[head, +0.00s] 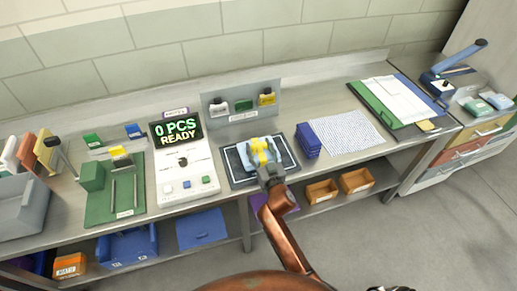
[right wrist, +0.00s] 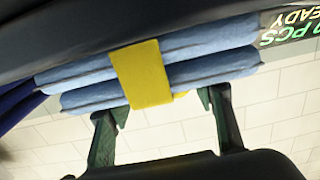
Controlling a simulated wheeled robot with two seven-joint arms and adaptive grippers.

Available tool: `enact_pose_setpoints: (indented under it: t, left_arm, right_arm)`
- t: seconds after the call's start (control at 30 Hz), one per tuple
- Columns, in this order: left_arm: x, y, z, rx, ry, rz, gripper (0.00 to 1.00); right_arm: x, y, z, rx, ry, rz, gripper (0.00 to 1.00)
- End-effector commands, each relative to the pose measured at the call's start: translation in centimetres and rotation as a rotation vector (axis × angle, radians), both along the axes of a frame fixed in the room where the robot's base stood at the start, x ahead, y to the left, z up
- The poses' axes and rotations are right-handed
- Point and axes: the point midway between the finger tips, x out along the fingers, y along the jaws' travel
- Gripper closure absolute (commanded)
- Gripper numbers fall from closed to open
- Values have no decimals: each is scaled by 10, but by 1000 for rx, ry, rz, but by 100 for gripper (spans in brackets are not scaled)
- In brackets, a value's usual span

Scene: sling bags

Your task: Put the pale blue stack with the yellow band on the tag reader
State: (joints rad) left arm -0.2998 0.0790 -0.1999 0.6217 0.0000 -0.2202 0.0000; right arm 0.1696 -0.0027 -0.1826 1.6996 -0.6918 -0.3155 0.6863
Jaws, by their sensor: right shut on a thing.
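The pale blue stack with the yellow band (head: 258,146) is over the dark, white-bordered pad of the tag reader (head: 236,176) in the head view. I cannot tell whether it touches the pad or is a little above it. My right gripper (head: 266,168) is shut on the stack from the front side. In the right wrist view the pale blue stack (right wrist: 205,58) shows as two folded layers held by the yellow band, with the fingers of the right gripper (right wrist: 162,103) at its edge. My left gripper is not in view.
A counter display (head: 180,150) reading "0 PCS READY" stands left of the pad. A dark blue stack (head: 307,141) and a dotted white sheet (head: 345,134) lie to its right. A small rack (head: 243,105) with tagged pieces stands behind. Orange bins (head: 356,180) sit on the lower shelf.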

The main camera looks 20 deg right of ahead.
Motion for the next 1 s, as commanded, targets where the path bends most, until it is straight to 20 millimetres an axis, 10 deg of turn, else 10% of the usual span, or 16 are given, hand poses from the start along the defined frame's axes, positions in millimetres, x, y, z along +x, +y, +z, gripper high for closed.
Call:
enact_pose_setpoints:
  t: [0.37,0.4,1.0]
  left_arm:
    - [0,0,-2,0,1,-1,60]
    - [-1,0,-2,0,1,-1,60]
    - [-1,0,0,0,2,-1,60]
  right_arm:
    - [0,1,-1,1,-8,2,96]
    - [0,0,-4,2,-2,1,50]
    - [-3,0,-2,2,-2,1,33]
